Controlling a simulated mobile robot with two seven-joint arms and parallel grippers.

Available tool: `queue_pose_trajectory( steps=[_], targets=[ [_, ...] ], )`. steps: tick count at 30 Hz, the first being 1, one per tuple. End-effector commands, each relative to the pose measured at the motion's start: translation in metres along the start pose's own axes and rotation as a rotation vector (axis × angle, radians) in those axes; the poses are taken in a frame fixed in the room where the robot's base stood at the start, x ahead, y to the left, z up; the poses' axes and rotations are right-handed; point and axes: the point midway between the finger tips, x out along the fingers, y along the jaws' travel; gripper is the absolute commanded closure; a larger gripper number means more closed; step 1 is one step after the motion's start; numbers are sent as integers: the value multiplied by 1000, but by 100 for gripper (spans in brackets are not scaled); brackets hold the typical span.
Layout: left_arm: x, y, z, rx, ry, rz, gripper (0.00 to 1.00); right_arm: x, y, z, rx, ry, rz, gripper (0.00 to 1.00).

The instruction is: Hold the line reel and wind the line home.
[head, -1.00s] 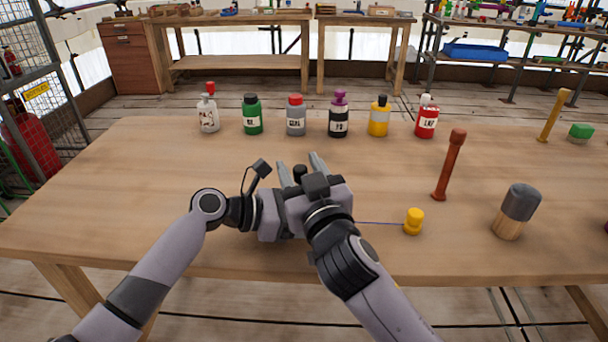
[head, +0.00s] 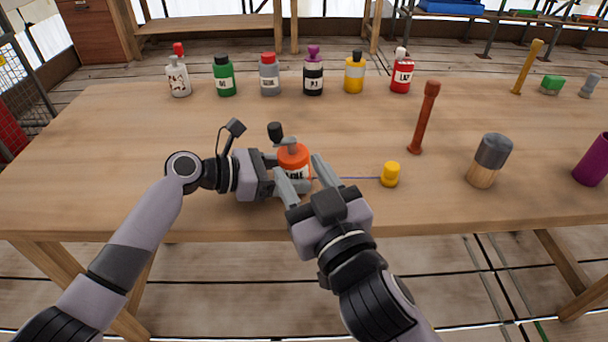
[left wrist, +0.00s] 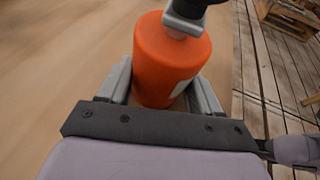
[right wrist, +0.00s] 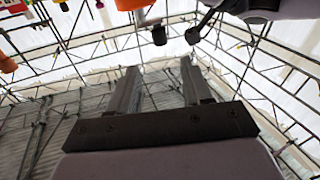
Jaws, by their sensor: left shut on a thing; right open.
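The line reel (head: 293,158) has an orange drum with a white label, a grey lower part and a crank on top with a black knob (head: 275,131). My left gripper (head: 278,172) is shut around it. In the left wrist view the drum (left wrist: 165,60) sits between the two fingers. A thin bluish line (head: 350,178) runs right from the reel to a small yellow piece (head: 390,174) on the table. My right gripper (head: 303,172) is open and empty in front of the reel, its fingers pointing towards it. Whether they touch the reel cannot be told.
On the wooden table (head: 130,150), several bottles stand along the back. A reddish-brown post (head: 424,118), a grey-topped wooden cylinder (head: 489,160) and a purple cup (head: 593,162) stand to the right. The table's left side is clear.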

Motion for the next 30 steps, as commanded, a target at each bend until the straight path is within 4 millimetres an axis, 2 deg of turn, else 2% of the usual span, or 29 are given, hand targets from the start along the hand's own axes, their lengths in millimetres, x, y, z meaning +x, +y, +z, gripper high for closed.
queue_pose_trajectory(
  steps=[10, 14, 20, 30],
  targets=[
    [0, 0, 0, 0, 1, 1, 53, -1, 0, 0, -3, 0, 0, 50],
    [0, 0, 0, 0, 0, 1, 53, 0, -2, -3, -56, 4, -8, 50],
    [0, 0, 0, 0, 0, 1, 53, 2, -16, -13, -346, 20, -45, 50],
    [0, 0, 0, 0, 0, 1, 53, 2, -38, -23, -1065, 60, -101, 50]
  ],
)
